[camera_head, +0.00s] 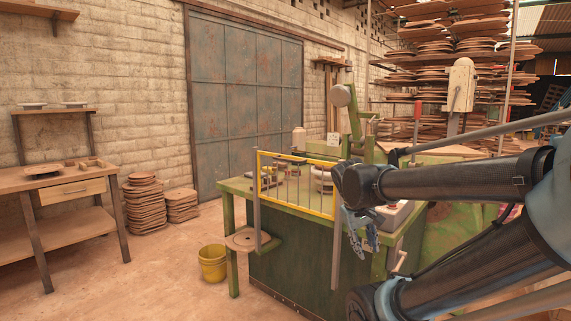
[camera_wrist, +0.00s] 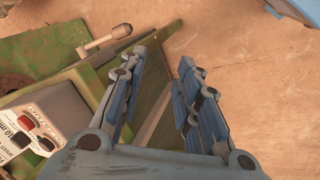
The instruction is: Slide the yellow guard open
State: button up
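The yellow guard (camera_head: 297,187) is a thin yellow frame with vertical bars. It stands between two grey posts at the front of the green press table (camera_head: 300,253). My gripper (camera_head: 366,243) hangs fingers-down just right of the guard's right post, apart from the yellow frame as far as I can tell. In the wrist view my gripper (camera_wrist: 160,75) has its two blue-padded fingers spread with nothing between them. A grey bar and green panel edge show beyond the fingers. The guard's yellow frame is not in the wrist view, and my arm covers its right end in the head view.
A control box (camera_wrist: 45,125) with red and black buttons and a lever with a pale knob (camera_wrist: 121,31) are left of the fingers. A yellow bucket (camera_head: 212,262) stands on the floor by the table. A wooden workbench (camera_head: 60,190) is at left.

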jog(key=w+a+r+n+t+h, duration=0.25)
jog(key=w+a+r, duration=0.25)
jog(key=w+r, duration=0.4)
jog(key=n+t+h, duration=0.4)
jog(key=n+t, duration=0.1)
jog(key=t, duration=0.3)
send_near(284, 160)
jog(key=shift+m, duration=0.25)
jog(key=x, duration=1.1)
jog(key=shift+s, duration=0.1)
jog(key=shift+c, duration=0.6)
grip_shut()
